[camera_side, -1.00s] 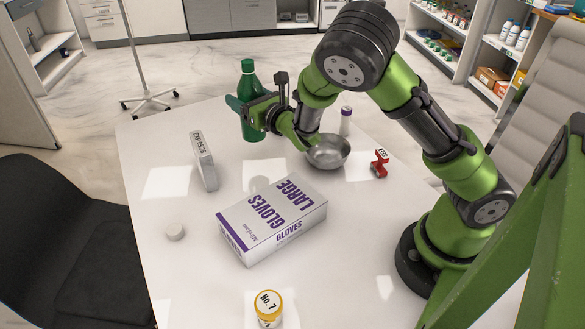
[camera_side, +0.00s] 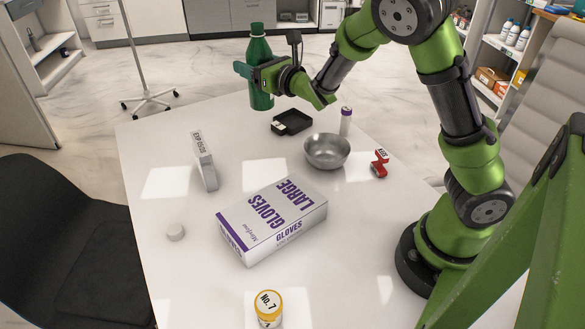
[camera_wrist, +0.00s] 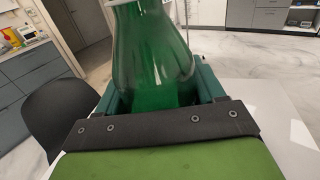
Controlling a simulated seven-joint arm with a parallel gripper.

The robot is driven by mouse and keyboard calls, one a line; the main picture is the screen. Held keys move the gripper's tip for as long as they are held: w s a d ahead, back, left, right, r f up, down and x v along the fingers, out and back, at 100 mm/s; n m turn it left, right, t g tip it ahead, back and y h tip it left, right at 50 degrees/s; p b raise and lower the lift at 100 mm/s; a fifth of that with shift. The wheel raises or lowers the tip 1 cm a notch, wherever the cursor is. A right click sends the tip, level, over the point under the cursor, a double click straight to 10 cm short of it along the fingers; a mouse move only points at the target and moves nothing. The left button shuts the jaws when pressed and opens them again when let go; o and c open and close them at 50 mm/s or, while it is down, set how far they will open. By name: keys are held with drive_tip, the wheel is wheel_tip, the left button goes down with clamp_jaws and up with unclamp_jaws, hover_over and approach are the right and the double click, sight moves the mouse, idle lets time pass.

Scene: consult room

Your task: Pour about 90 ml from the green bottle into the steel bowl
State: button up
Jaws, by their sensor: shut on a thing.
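The green bottle (camera_side: 259,52) is upright at the far side of the table in the side view, raised above the tabletop. My gripper (camera_side: 252,72) is shut on its body. In the wrist view the bottle (camera_wrist: 150,50) stands between the fingers of my gripper (camera_wrist: 158,92), and its top is cut off. The steel bowl (camera_side: 327,151) sits on the table to the right of and nearer than the bottle. The bowl's visible inside looks empty. The bowl is not in the wrist view.
A black tray-like item (camera_side: 291,122) lies between bottle and bowl. A purple-capped vial (camera_side: 346,121) stands behind the bowl, and a red item (camera_side: 380,163) is to its right.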

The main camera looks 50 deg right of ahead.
drive_tip(key=s+d+n+y, duration=0.4)
drive_tip(key=s+d+y, duration=0.25)
drive_tip(key=d, duration=0.45)
drive_tip(key=s+d+n+g+y, duration=0.35)
drive_tip(key=s+y, duration=0.25)
drive_tip(key=s, duration=1.1)
wheel_tip(320, 180, down, 8)
drive_tip(key=shift+r+n, duration=0.15)
drive_tip(key=shift+n, duration=0.3)
drive_tip(key=shift+w+h, duration=0.1)
drive_tip(key=shift+h, duration=0.15)
